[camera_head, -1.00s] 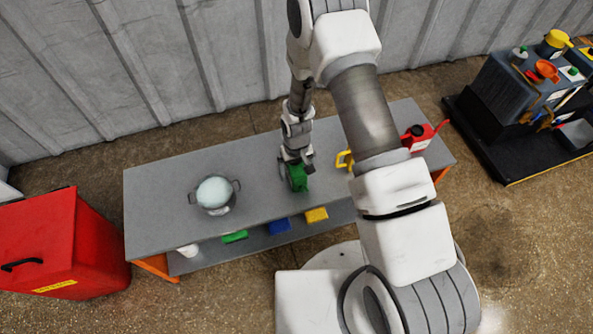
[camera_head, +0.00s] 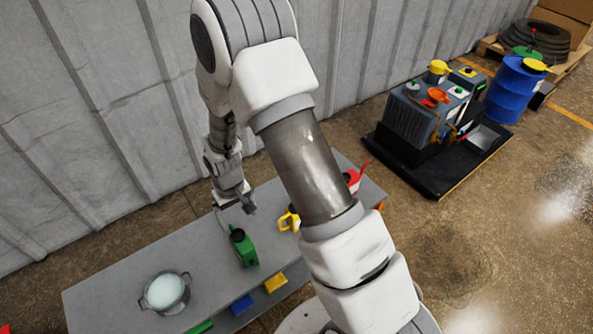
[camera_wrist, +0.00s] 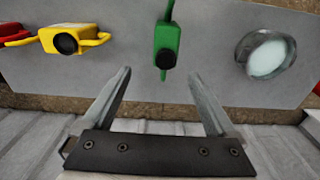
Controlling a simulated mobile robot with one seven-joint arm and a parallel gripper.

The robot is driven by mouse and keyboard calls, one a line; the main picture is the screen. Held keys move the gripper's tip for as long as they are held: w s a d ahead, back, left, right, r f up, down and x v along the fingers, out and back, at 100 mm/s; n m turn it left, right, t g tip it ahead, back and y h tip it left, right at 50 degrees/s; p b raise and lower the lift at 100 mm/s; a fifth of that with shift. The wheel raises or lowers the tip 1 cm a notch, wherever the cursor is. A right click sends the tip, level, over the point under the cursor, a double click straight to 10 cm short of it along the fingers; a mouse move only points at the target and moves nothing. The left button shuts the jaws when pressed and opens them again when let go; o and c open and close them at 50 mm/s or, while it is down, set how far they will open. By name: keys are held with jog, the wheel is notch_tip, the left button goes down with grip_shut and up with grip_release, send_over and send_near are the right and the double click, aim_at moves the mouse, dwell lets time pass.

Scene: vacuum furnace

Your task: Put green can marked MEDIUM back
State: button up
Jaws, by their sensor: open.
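The green can (camera_head: 244,247) stands on the grey bench (camera_head: 117,285), between the pot and the yellow can. In the wrist view the green can (camera_wrist: 168,38) lies beyond my fingertips, near the middle. I cannot read a MEDIUM mark on it. My gripper (camera_head: 236,206) is over the bench's wall side, behind the green can and apart from it. In the wrist view my gripper (camera_wrist: 163,85) has its two fingers spread wide with nothing between them.
A pot (camera_head: 166,293) stands left on the bench. A yellow can (camera_head: 289,219) and a red can (camera_head: 353,179) stand to the right. Blue (camera_head: 242,304) and yellow (camera_head: 275,283) bins show below the bench's front edge. The corrugated wall (camera_head: 100,120) is close behind.

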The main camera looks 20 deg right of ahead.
jog(key=s+d+r+m+t, duration=0.1)
jog(key=s+d+r, duration=0.15)
jog(key=r, duration=0.95)
jog(key=s+d+r+m+t, duration=0.15)
jog(key=d+r, duration=0.25)
jog(key=r, duration=0.8)
jog(key=s+d+r+t, duration=0.1)
jog(key=s+d+r, duration=0.1)
jog(key=s+r, duration=0.3)
jog(key=s+d+r+t, duration=0.1)
jog(key=s+d+r, duration=0.2)
jog(key=s+r, duration=0.3)
jog(key=shift+s+t, duration=0.35)
jog(key=shift+s, duration=1.85)
jog(key=shift+m, duration=0.25)
